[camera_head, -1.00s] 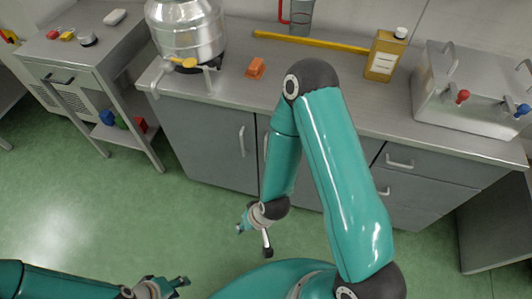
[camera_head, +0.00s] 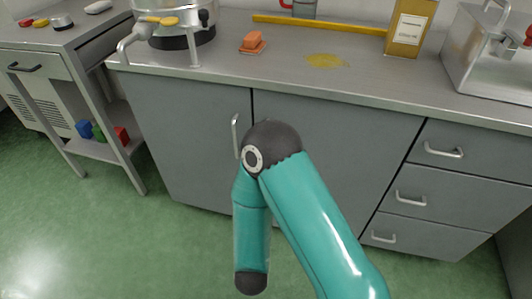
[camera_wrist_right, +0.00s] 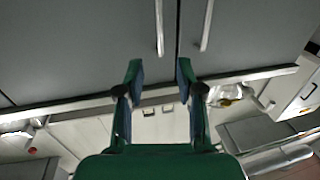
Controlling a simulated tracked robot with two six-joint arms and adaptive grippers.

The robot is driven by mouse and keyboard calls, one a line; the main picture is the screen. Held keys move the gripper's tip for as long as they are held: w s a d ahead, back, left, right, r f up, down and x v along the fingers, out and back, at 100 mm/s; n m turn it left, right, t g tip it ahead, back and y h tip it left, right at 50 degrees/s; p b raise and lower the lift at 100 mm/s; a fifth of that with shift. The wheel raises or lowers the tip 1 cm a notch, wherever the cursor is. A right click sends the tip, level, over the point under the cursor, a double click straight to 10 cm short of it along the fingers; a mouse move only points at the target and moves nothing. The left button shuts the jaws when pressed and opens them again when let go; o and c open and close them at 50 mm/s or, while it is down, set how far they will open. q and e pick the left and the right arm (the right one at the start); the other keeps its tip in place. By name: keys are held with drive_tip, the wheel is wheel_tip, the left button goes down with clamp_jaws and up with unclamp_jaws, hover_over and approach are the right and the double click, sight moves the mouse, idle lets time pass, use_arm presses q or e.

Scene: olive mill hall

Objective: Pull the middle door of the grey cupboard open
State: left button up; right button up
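The grey cupboard (camera_head: 200,175) stands ahead with its doors shut. Its middle door (camera_head: 355,150) is right of a seam in the head view; my right arm covers part of it and hides its handle. In the right wrist view, which looks upside down, my right gripper (camera_wrist_right: 160,72) is open and empty. The middle door's upright bar handle (camera_wrist_right: 159,28) lines up between the fingertips, apart from them. The left door's handle (camera_wrist_right: 206,26) is just right of it, across the seam; it also shows in the head view. My left gripper is out of view.
Drawers (camera_head: 425,200) are right of the middle door. A side table (camera_head: 92,85) stands left. Green floor is clear.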

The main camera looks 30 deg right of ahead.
drive_tip(key=b+x, duration=0.7)
drive_tip(key=x, duration=0.9)
drive_tip(key=shift+w+d+r+b, duration=0.1)
drive_tip(key=shift+w+d+b, duration=0.15)
drive_tip(key=shift+d+b, duration=0.05)
clamp_jaws()
